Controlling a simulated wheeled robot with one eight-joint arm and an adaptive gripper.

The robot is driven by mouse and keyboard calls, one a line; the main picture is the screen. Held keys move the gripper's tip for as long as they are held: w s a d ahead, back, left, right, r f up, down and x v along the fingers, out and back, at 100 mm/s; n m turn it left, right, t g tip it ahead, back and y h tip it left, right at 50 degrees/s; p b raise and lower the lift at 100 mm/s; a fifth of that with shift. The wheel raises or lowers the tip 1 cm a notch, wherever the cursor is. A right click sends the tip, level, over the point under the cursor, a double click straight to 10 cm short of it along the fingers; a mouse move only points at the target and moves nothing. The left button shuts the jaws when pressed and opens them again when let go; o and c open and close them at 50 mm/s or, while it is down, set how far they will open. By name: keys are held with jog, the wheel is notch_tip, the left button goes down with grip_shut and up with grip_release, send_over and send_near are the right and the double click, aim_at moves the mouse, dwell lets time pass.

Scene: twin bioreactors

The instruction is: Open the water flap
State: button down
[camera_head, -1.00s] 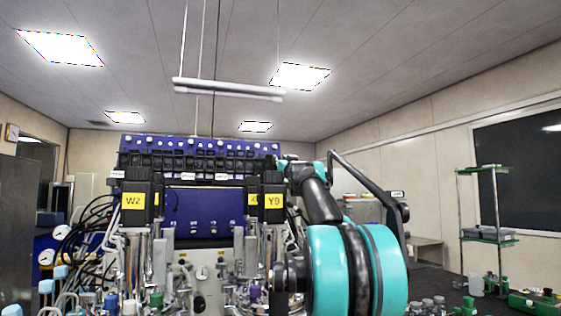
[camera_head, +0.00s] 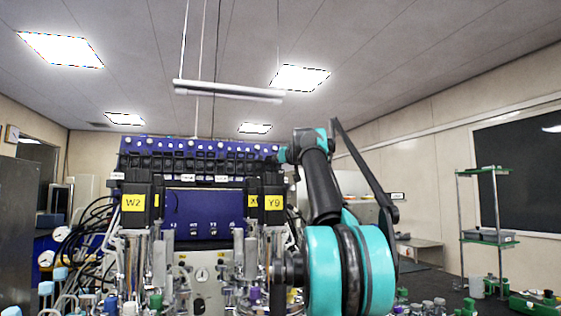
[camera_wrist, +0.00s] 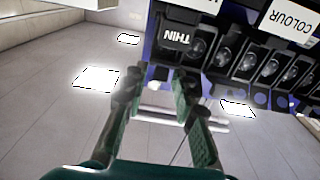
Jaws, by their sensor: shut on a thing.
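A purple control panel (camera_head: 140,144) carries a row of black flaps (camera_head: 200,165) across the top of the bioreactor rack. My gripper (camera_head: 284,155) is at the right end of this row, small and partly hidden by my arm. In the wrist view my gripper's green fingers (camera_wrist: 155,90) reach up to a black flap marked THIN (camera_wrist: 178,36), which appears upside down. The fingers stand apart, closed on what appears to be this flap's edge; the contact is hard to see. I cannot read a water label in either view.
Black units marked W2 (camera_head: 133,203) and Y9 (camera_head: 273,203) hang below the row. Bottles and tubes crowd the bench. A green shelf stand (camera_head: 485,240) is at right.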

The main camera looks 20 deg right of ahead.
jog(key=shift+w+r+g, duration=0.1)
jog(key=shift+r+g, duration=0.15)
jog(key=shift+g, duration=0.55)
jog(key=shift+r+g, duration=0.1)
jog(key=shift+g, duration=0.2)
jog(key=c, duration=1.5)
grip_release()
jog(key=shift+c, duration=0.2)
jog(key=s+r, duration=0.1)
jog(key=s, duration=1.1)
jog(key=shift+r, duration=0.4)
